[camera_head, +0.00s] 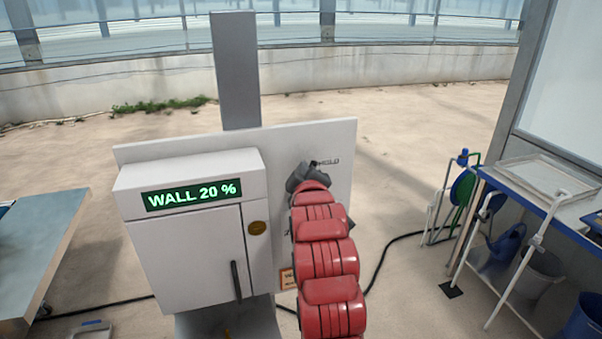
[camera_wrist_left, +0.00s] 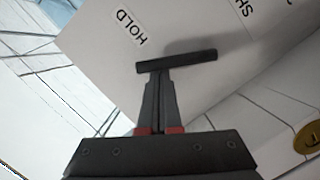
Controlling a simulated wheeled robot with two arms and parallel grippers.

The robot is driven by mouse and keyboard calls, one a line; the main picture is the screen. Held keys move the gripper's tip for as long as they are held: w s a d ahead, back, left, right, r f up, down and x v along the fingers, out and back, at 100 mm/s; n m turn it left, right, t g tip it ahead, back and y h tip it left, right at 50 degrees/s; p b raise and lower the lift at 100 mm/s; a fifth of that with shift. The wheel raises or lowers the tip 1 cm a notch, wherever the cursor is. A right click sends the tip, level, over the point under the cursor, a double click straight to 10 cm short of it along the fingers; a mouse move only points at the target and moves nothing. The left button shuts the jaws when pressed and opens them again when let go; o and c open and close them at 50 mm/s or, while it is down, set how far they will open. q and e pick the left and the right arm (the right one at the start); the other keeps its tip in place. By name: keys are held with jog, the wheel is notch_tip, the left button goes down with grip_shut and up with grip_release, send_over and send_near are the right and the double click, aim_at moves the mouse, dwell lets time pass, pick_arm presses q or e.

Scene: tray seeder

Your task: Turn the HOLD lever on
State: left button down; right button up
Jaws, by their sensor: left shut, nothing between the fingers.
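A white panel (camera_head: 340,137) with a HOLD label (camera_head: 327,162) stands ahead. In the left wrist view the HOLD label (camera_wrist_left: 128,27) is on the panel's face, and a dark bar-shaped lever (camera_wrist_left: 195,58) lies crosswise below and right of it. My left gripper (camera_wrist_left: 160,76) is shut and empty, its fingertips at the bar; whether they touch it I cannot tell. In the head view my left gripper (camera_head: 308,174) is in front of the panel just below the label, and my red arm hides the lever and much of the panel.
A white box (camera_head: 180,240) with a green "WALL 20 %" display (camera_head: 192,195) and a door handle (camera_head: 236,280) is left of my arm. A blue-grey table (camera_head: 45,250) is at far left. A bench with a tray (camera_head: 545,180) and buckets stands right, and a dark hose crosses the floor.

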pick_arm(q)
jog(key=shift+d, duration=0.1)
jog(key=d+f+m+y+b, duration=0.1)
jog(key=m+b, duration=0.1)
jog(key=b, duration=0.1)
jog(key=w+d+f+m+g+b, duration=0.1)
jog(key=m+b, duration=0.2)
jog(key=b, duration=0.1)
jog(key=d+f+m+y+b, duration=0.1)
jog(key=d+m+b, duration=0.1)
jog(key=m+b, duration=0.1)
jog(key=shift+w+g+y, duration=0.2)
jog(key=shift+g+y, duration=0.1)
jog(key=shift+g, duration=0.1)
jog(key=b+v, duration=0.4)
jog(key=v, duration=1.3)
jog(key=shift+s+r, duration=0.2)
